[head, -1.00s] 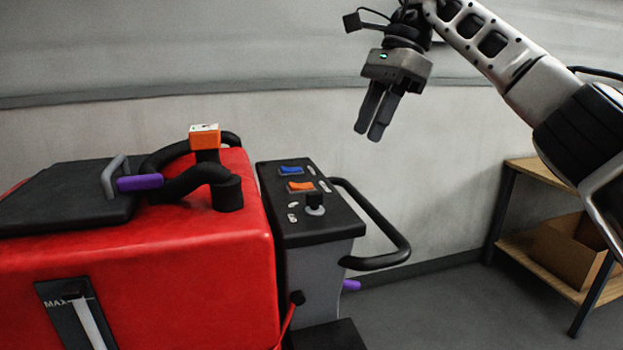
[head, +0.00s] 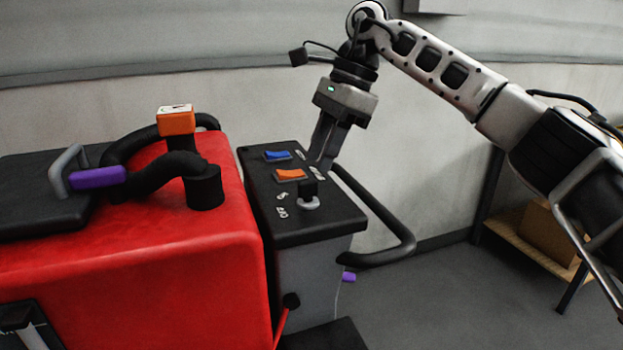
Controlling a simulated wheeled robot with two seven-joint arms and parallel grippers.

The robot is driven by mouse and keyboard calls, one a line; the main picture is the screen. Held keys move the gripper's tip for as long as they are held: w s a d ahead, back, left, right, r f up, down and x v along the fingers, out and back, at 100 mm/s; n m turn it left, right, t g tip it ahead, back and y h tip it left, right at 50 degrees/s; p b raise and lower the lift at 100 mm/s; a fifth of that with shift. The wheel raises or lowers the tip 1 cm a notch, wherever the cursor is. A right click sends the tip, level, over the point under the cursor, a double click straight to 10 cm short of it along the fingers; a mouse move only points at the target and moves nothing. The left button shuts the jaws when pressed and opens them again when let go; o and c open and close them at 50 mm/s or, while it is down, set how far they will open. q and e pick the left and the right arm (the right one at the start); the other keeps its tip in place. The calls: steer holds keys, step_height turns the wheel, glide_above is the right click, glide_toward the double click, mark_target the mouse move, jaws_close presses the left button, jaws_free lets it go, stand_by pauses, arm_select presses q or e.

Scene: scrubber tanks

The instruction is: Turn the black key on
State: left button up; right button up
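The black key (head: 309,188) stands upright in a light round collar on the dark control panel (head: 325,222) of the red scrubber. A blue switch (head: 277,155) and an orange switch (head: 291,175) sit farther back on the same panel. My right gripper (head: 322,165) points down at the panel's far right edge, just behind the key and apart from it. Its fingers look close together and overlap from this angle, so I cannot tell whether a gap lies between them. Nothing shows in its grasp. My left gripper is not in view.
A black handle bar (head: 385,225) loops out from the panel's right side, close to my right gripper. The red tank (head: 150,260) carries a black hose and an orange block (head: 176,121). A wooden shelf (head: 520,240) with a box stands at the right.

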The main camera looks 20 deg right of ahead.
mark_target(310, 181)
steer(key=x, duration=0.5)
jaws_close()
